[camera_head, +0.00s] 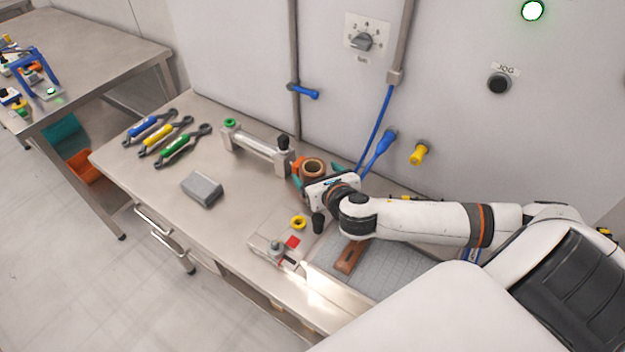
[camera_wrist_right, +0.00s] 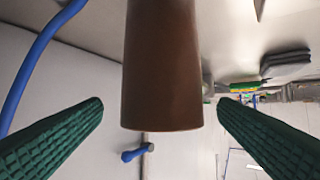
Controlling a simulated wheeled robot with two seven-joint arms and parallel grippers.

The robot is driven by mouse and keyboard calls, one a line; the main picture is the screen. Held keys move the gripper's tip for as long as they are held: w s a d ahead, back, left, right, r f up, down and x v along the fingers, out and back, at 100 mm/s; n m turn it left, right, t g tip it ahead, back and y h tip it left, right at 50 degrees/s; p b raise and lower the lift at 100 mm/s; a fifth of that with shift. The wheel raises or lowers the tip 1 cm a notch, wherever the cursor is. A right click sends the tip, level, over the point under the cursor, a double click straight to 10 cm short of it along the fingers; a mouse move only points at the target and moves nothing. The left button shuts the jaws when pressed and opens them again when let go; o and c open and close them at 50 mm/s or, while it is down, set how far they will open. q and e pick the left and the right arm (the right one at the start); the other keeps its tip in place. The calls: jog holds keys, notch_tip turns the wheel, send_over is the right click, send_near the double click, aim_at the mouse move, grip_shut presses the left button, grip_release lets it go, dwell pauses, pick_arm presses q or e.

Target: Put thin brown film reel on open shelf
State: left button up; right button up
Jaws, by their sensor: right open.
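A brown film reel (camera_head: 313,166) stands near the back of the steel bench, beside the roller bracket. In the right wrist view the brown reel (camera_wrist_right: 162,70) is a large brown cylinder between the two green fingers. My right gripper (camera_head: 314,178) is open around it. In that view a gap shows between the reel and each finger (camera_wrist_right: 160,125). The gripper's body hides part of the reel's lower side in the head view. My left gripper is not in view. I cannot clearly make out the open shelf; an opening shows under the bench's front edge.
A roller bracket (camera_head: 257,148) stands left of the reel. A grey block (camera_head: 202,189) and tools with blue, yellow and green handles (camera_head: 175,150) lie further left. A yellow ring (camera_head: 298,222) and brown bar (camera_head: 350,256) lie near the front. The wall stands close behind.

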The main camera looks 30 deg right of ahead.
aim_at(309, 167)
jog(key=p+x, duration=0.1)
jog(key=x, duration=0.4)
jog(key=shift+a, duration=0.1)
jog(key=shift+s, duration=0.1)
jog(key=c, duration=1.3)
